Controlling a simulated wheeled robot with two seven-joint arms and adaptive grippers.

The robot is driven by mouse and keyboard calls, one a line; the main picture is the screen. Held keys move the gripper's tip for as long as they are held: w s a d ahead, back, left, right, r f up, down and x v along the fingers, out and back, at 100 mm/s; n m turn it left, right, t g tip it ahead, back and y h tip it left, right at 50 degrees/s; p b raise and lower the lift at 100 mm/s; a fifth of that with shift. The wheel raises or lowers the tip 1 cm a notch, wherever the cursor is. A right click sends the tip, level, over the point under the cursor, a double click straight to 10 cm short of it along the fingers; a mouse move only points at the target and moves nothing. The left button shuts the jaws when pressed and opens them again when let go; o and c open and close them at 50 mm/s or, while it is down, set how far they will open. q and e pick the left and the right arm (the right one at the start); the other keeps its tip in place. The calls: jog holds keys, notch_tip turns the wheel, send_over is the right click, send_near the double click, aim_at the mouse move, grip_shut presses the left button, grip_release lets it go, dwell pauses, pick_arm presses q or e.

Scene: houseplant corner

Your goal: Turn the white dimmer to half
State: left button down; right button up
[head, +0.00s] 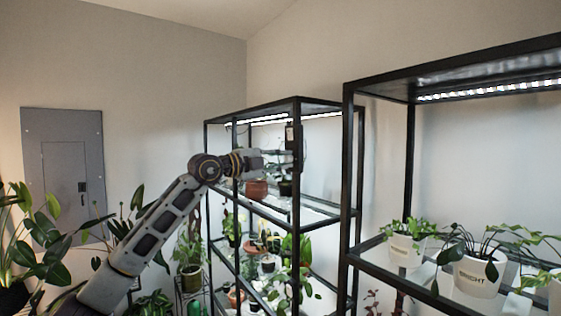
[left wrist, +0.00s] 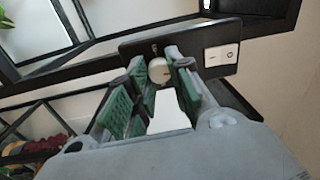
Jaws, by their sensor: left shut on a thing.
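The white dimmer (left wrist: 158,71) is a round knob on a black plate (left wrist: 192,46) in the left wrist view. A small reddish mark shows on its face, toward the right. My left gripper (left wrist: 160,79) has its green-padded fingers on either side of the knob and is shut on it. In the head view my left gripper (head: 277,160) reaches the dark control plate (head: 293,134) on the front post of the far shelf. The dimmer itself is hidden or too small to tell there. My right gripper is not in view.
A white rocker switch (left wrist: 222,55) sits beside the dimmer on the same plate. The far black shelf (head: 297,205) holds potted plants, with a terracotta pot (head: 257,189) close behind my gripper. A nearer shelf (head: 347,200) with white pots stands to the right.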

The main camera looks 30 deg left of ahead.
pick_arm(q)
jog(key=shift+n, duration=0.6)
jog(key=c, duration=1.3)
grip_release()
jog(key=shift+o, duration=0.2)
jog(key=shift+s+a, duration=0.1)
jog(key=shift+s, duration=0.05)
jog(key=v, duration=1.1)
jog(key=shift+s, duration=0.35)
